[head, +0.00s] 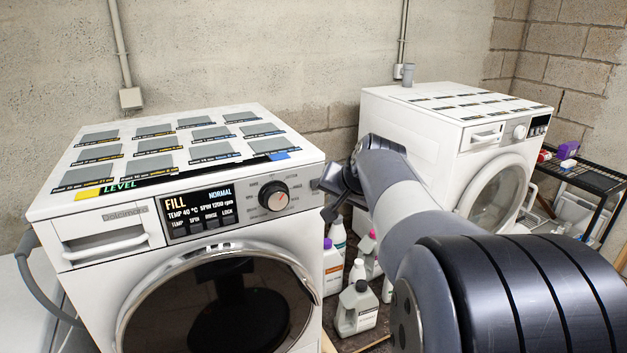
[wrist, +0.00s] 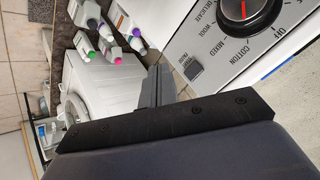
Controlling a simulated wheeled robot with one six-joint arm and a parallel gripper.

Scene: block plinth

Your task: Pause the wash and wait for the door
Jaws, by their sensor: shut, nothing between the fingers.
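The near washer (head: 95,215) stands at left, its round glass door (head: 215,305) closed. Its display (head: 202,208) reads FILL, NORMAL, TEMP 40 °C, SPIN 1200 rpm, with a LOCK label in the bottom row. The program dial (head: 273,196) is right of the display; it also shows at the top of the wrist view (wrist: 243,8). A small grey pause button (wrist: 193,71) sits on the panel near the dial in the wrist view. My gripper (head: 326,186) is shut and empty by the panel's right end. Its fingers (wrist: 158,86) appear just left of the button, apart from it in that view.
A second white machine (head: 410,140) stands to the right behind my arm. Bottles (head: 357,305) stand on the floor between the machines. A black rack (head: 590,178) stands at far right. Labelled grey squares cover the near washer's top, with a yellow LEVEL marker (head: 88,194) at its front edge.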

